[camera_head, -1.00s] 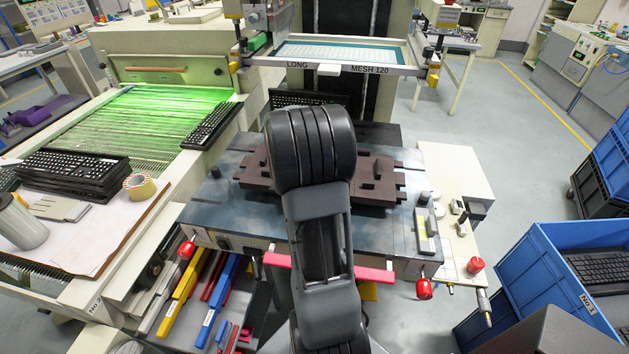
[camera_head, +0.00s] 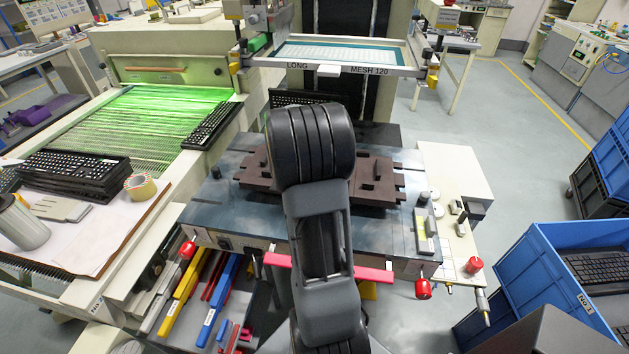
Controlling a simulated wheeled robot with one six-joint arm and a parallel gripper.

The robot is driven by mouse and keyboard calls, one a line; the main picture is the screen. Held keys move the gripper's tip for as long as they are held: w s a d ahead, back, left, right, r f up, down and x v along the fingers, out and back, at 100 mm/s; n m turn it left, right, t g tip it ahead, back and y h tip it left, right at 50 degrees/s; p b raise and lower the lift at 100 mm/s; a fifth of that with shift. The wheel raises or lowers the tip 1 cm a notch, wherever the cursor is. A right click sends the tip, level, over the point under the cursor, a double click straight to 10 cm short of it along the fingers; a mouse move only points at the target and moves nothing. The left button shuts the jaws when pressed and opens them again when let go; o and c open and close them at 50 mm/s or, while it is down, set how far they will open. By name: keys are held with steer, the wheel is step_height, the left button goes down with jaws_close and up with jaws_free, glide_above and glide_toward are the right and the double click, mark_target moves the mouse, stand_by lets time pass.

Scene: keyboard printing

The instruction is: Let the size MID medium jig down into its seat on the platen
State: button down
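The brown medium jig (camera_head: 377,181) is over the blue-grey platen (camera_head: 250,222) in the middle of the head view. It shows on both sides of my arm and looks about level. I cannot tell whether it rests on the platen or is held just above it. My arm stands in front of the jig's middle. My gripper is hidden behind the arm, so its fingers and hold on the jig do not show.
A framed screen marked MESH 120 (camera_head: 340,71) hangs behind and above the platen. A small level-like block (camera_head: 425,230) and red knobs (camera_head: 424,289) sit at the platen's right side. A stack of black keyboards (camera_head: 75,174) lies left. Blue crates (camera_head: 560,275) stand right.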

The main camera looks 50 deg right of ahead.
steer(key=shift+f+b, duration=0.85)
steer(key=shift+f, duration=1.05)
stand_by(3.5)
steer(key=c, duration=1)
jaws_free()
steer(key=shift+f, duration=0.1)
steer(key=shift+r+p, duration=3)
steer(key=shift+r, duration=0.55)
